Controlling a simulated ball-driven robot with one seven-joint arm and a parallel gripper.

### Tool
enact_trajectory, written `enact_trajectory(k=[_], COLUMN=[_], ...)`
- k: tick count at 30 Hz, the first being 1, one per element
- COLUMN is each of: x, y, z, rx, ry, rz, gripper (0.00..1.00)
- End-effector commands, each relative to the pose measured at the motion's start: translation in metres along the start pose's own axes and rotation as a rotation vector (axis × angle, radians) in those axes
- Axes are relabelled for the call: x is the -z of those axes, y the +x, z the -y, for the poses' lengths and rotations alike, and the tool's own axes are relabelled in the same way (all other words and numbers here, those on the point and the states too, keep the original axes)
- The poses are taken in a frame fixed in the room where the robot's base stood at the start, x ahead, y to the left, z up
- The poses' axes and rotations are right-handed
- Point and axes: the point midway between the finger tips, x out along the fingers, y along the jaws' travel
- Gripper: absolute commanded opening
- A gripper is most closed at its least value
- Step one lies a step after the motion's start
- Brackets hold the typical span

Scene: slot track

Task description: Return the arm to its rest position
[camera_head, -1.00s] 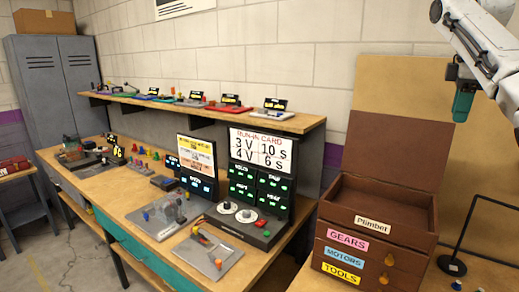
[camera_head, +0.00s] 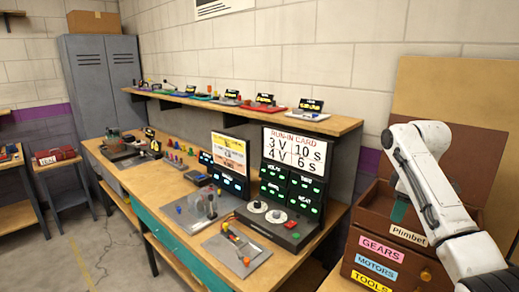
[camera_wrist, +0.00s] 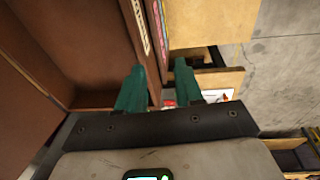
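My white arm (camera_head: 436,185) shows at the right of the head view, bent, with its elbow raised in front of the wall. My gripper (camera_head: 399,211) hangs down by the open top of the brown drawer chest, mostly hidden behind the arm. In the wrist view my gripper (camera_wrist: 160,74) has its two teal fingers spread apart, with nothing held between them. The brown chest (camera_wrist: 62,50) fills the left side of that view, close to the fingers.
The drawer chest (camera_head: 362,222) carries labels for gears, motors and tools. The long workbench (camera_head: 157,207) holds a run-in card panel (camera_head: 294,150) and several small devices. A shelf (camera_head: 345,124) runs above it. Open floor (camera_head: 95,245) lies at the left.

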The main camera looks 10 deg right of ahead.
Motion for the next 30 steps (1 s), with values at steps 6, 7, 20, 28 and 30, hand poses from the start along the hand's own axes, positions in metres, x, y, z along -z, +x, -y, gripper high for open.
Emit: enact_trajectory(k=[6, 7, 20, 28, 30], x=[0.023, 0.025, -0.022, -0.101, -0.126], y=[0.098, 0.109, 0.228, 0.256, 0.257], z=[0.082, 0.094, 0.267, 0.363, 0.385], rx=[0.054, 0.061, 0.131, 0.127, 0.117], ry=[0.061, 0.072, 0.311, 0.495, 0.542], rz=[-0.05, -0.056, -0.082, -0.043, -0.028], gripper=[0.36, 0.36, 0.36, 0.36, 0.36])
